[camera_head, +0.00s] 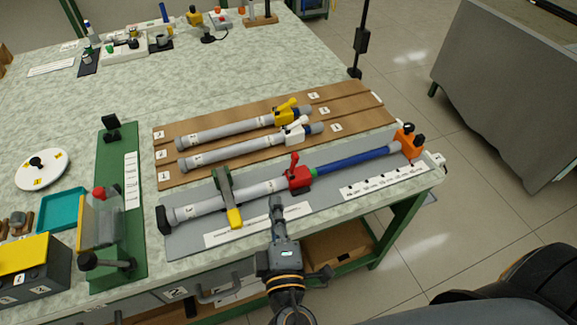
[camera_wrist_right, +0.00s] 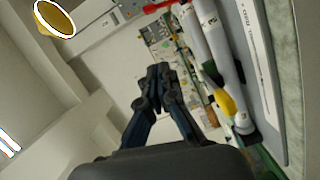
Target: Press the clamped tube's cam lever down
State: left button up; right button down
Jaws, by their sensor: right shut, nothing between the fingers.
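The clamped tube (camera_head: 252,190) is grey and lies in a grey fixture along the front of the table. A green clamp arm with a yellow tip (camera_head: 235,217) crosses over it. A red collar (camera_head: 299,181) sits on its right part, and its red cam lever (camera_head: 294,161) stands up. A blue rod (camera_head: 350,160) runs from the collar to an orange end block (camera_head: 407,140). My right gripper (camera_head: 276,201) is shut and empty, in front of the tube and left of the collar. Its closed fingers (camera_wrist_right: 158,72) show in the right wrist view. My left gripper is not in view.
Two more grey tubes, with a yellow collar (camera_head: 285,116) and a white collar (camera_head: 293,133), lie on a brown board (camera_head: 170,179) behind. A green fixture (camera_head: 117,170) and a teal tray (camera_head: 48,214) stand at left. The table's back middle is clear.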

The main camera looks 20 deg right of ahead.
aim_at(293, 164)
jog(key=shift+w, duration=0.1)
jog(key=w+d+f+p, duration=0.1)
jog(key=w+d+p, duration=0.3)
jog(key=w, duration=0.5)
jog(key=shift+w+d+f, duration=0.15)
jog(key=shift+w+d, duration=0.25)
jog(key=shift+d, duration=0.65)
